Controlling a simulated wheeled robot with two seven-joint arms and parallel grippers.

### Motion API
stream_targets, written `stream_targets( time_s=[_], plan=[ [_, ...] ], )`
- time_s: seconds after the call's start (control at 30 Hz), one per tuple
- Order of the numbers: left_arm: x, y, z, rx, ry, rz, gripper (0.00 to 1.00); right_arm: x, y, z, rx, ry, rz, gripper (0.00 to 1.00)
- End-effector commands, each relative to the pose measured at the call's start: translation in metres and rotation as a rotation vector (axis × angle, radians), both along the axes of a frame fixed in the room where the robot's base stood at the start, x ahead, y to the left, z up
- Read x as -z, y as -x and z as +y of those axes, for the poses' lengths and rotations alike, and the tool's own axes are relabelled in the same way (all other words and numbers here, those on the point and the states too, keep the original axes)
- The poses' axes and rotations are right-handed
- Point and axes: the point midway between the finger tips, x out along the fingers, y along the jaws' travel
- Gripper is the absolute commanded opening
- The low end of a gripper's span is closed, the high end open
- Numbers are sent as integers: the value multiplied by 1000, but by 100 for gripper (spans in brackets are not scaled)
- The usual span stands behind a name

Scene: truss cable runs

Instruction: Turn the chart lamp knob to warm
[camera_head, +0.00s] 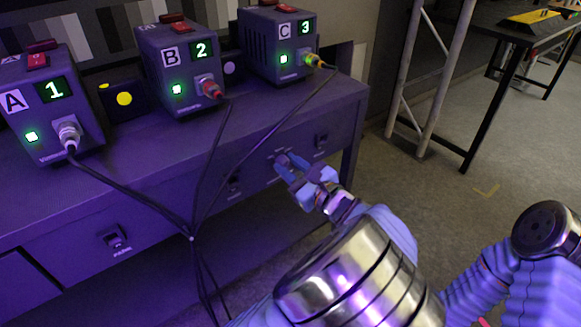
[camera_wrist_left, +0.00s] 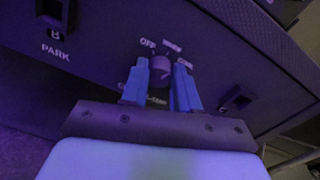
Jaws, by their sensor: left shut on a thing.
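The chart lamp knob (camera_wrist_left: 160,67) is a small dark round knob on the front face of the bench. It sits between the blue fingers of my left gripper (camera_wrist_left: 161,80), which is shut on it in the left wrist view. In the head view my left gripper (camera_head: 291,165) reaches the bench front below box C, and its fingers largely hide the knob. White labels ring the knob; OFF reads at upper left, the others are too blurred to read surely. The lettering below is partly covered by the fingers. I cannot tell where the knob points. My right gripper is out of view.
Boxes A (camera_head: 66,100), B (camera_head: 182,65) and C (camera_head: 278,45) stand on the bench (camera_head: 150,160) with lit green lights. Their cables (camera_head: 192,238) meet and hang before the bench front, left of my gripper. PARK holders (camera_head: 115,240) flank the knob. A truss and table stand right.

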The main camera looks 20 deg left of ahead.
Motion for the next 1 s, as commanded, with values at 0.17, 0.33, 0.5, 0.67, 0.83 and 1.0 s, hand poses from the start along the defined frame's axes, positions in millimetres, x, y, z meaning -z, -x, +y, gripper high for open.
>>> stream_targets(
  time_s=[0.17, 0.33, 0.5, 0.67, 0.83, 1.0],
  plan=[
    [2, 0, 0, 1, 97, -123, 0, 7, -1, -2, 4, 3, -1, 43],
    [2, 1, 1, 0, 177, -225, 0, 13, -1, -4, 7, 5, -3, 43],
    [2, 1, 1, -1, 237, -304, 0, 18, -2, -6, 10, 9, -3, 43],
    [1, 1, 1, 0, 274, -351, 0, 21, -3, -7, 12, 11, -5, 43],
    [1, 2, 1, 0, 294, -377, 0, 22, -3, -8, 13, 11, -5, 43],
    [1, 1, 1, 0, 300, -385, 0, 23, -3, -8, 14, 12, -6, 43]
  ],
)
